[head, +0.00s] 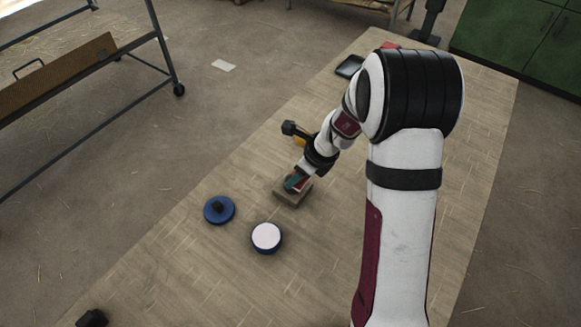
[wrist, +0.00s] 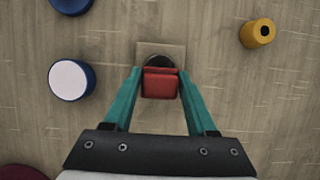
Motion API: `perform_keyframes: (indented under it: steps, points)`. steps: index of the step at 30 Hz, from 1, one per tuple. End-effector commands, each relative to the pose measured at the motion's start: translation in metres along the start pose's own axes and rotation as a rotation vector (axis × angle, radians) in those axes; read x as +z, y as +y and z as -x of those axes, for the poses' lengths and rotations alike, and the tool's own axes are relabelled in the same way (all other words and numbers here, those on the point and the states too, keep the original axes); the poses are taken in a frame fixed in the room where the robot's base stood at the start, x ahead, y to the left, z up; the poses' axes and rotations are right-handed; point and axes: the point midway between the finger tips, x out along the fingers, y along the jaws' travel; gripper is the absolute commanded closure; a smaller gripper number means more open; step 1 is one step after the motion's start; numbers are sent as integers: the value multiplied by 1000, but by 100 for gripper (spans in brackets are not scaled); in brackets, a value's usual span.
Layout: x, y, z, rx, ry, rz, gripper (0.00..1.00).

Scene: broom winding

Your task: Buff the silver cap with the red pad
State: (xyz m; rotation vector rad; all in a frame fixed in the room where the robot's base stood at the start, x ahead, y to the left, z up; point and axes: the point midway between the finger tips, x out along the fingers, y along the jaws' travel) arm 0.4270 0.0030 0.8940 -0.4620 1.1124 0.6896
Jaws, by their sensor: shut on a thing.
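My gripper (wrist: 160,90) is shut on the red pad (wrist: 160,83), which sits between its teal fingers. In the head view my gripper (head: 297,182) is low over a square beige block (head: 291,197) on the table. In the wrist view the pad overlaps the near edge of this block (wrist: 174,48), with a dark round shape (wrist: 158,60) partly hidden behind the pad. I cannot tell whether the pad touches the block. No clearly silver cap can be picked out. A blue round piece with a pale top (head: 266,236) stands left of the gripper in the wrist view (wrist: 70,80).
A blue disc with a black knob (head: 219,209) lies farther left. A yellow cylinder with a dark hole (wrist: 257,33) stands at the right of the wrist view. A black tray (head: 350,66) lies at the table's far end. A dark object (head: 92,318) is near the lower left.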

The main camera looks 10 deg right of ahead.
Motion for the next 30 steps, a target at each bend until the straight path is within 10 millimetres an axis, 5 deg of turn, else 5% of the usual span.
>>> perform_keyframes:
  steps: [14,27,30]
  points:
    - [35,0,-15,1,0,1,88]
    - [-4,0,2,0,1,-2,88]
    - [7,0,-3,0,0,2,88]
